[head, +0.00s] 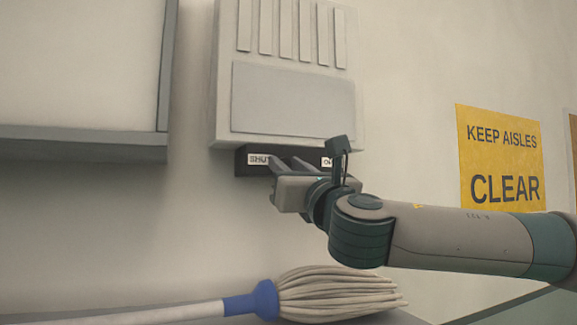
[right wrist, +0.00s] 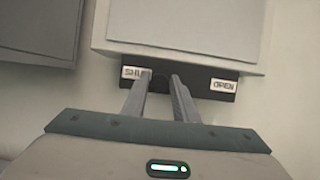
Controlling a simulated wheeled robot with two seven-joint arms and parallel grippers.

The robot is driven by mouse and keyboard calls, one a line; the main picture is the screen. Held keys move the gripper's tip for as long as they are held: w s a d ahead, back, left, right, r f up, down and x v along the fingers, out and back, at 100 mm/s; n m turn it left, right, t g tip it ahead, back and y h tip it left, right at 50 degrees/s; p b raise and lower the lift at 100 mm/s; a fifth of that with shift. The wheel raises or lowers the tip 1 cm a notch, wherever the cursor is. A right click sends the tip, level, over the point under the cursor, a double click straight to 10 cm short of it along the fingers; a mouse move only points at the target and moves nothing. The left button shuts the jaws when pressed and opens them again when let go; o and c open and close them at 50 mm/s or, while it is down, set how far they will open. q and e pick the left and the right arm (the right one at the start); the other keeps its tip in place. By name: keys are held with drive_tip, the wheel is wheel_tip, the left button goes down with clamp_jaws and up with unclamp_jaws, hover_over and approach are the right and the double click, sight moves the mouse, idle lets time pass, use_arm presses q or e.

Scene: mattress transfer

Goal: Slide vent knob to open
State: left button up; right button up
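The vent box (head: 292,95) is a pale wall panel with vertical slats. A dark strip (head: 243,162) runs along its bottom edge, with a SHUT label (right wrist: 135,73) at its left and an OPEN label (right wrist: 224,86) at its right. My right gripper (right wrist: 161,77) reaches up to this strip, its fingertips just right of the SHUT label. Its two fingers stand apart. A small dark shape, perhaps the knob (right wrist: 160,81), shows between the tips; it is hard to make out against the dark strip, and I cannot tell whether the fingers touch it. My left gripper is not in view.
A mop (head: 335,293) with a blue collar lies below my right arm. A grey-framed panel (head: 85,145) is on the wall at the left. A yellow KEEP AISLES CLEAR sign (head: 500,155) hangs at the right.

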clamp_jaws()
drive_tip(key=w+d, duration=0.1)
drive_tip(key=d, duration=0.1)
drive_tip(key=w+d, duration=0.1)
drive_tip(key=d, duration=0.2)
drive_tip(key=w+d+b, duration=0.1)
drive_tip(key=d, duration=0.2)
drive_tip(key=shift+w+r, duration=0.1)
drive_tip(key=shift+w, duration=0.05)
drive_tip(key=shift+a+r, duration=0.1)
drive_tip(key=shift+a, duration=0.1)
drive_tip(key=shift+o, duration=2.4)
unclamp_jaws()
drive_tip(key=shift+d, duration=0.3)
